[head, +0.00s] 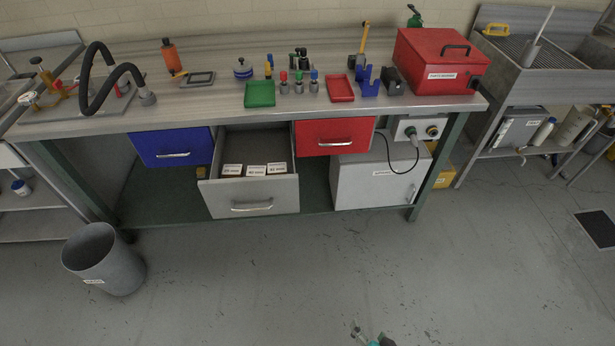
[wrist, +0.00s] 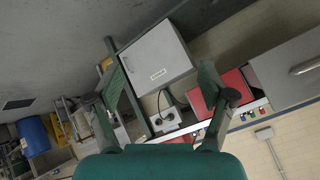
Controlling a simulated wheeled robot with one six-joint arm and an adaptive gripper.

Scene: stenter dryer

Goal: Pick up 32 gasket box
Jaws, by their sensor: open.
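Several small boxes with white labels lie in the open grey drawer (head: 250,206) under the workbench. The left box (head: 232,170), middle box (head: 257,170) and right box (head: 277,168) sit in a row; the labels are too small to read surely, so I cannot tell which is the 32 gasket box. My gripper (wrist: 158,60) is open and empty in the wrist view, its fingers spread wide. Part of it (head: 370,337) shows at the bottom edge of the head view, well in front of the drawer. The wrist view shows the drawer's front (wrist: 285,70) but not the boxes.
A blue drawer (head: 172,147) and a red drawer (head: 334,137) flank the open one, both shut. A white cabinet (head: 378,175) stands at the right under the bench. A grey bin (head: 103,260) stands at the left front. The floor before the drawer is clear.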

